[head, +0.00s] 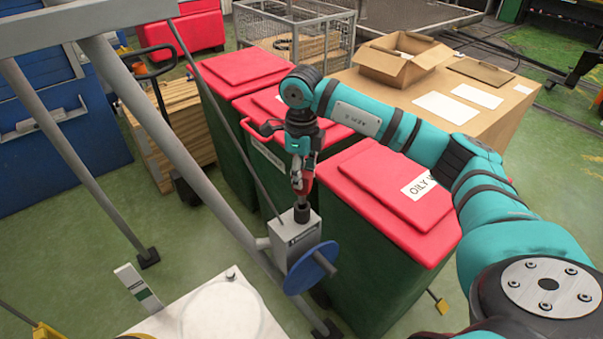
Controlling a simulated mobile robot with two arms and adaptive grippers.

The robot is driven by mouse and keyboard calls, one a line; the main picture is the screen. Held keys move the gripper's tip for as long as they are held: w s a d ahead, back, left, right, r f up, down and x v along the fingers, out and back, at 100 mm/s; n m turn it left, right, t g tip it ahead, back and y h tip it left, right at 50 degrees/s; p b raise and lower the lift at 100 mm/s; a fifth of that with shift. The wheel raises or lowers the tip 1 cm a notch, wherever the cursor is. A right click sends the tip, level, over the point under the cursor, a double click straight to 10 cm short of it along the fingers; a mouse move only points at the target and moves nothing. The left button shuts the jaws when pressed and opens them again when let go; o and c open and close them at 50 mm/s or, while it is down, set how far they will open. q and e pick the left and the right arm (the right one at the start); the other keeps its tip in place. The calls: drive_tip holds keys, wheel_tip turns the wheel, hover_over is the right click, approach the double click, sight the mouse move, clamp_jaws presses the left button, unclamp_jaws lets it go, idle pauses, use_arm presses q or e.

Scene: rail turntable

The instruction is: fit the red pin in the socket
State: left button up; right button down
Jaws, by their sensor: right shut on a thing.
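My right gripper (302,182) points down near the middle of the head view and is shut on the red pin (308,183). Only a small red part of the pin shows between and beside the fingers. Just below the fingers is a dark round piece, which looks like the socket (302,213), on top of a grey box (291,232) with a blue disc (311,268) on its side. The gripper is right above this socket. I cannot tell whether the pin's lower end touches it or is inside it. My left gripper is not in view.
Green bins with red lids (400,195) stand close behind and right of the grey box. Grey frame bars (165,130) slant down on the left. A white plate (222,312) lies at the bottom. A cardboard box (402,58) sits on a large carton at the back right.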

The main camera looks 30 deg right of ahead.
sight(302, 191)
drive_tip(key=shift+f+b, duration=2.2)
drive_tip(key=shift+f, duration=0.55)
drive_tip(key=c, duration=0.9)
unclamp_jaws()
drive_tip(key=shift+r, duration=0.1)
wheel_tip(302, 191, up, 12)
drive_tip(key=shift+f, duration=0.1)
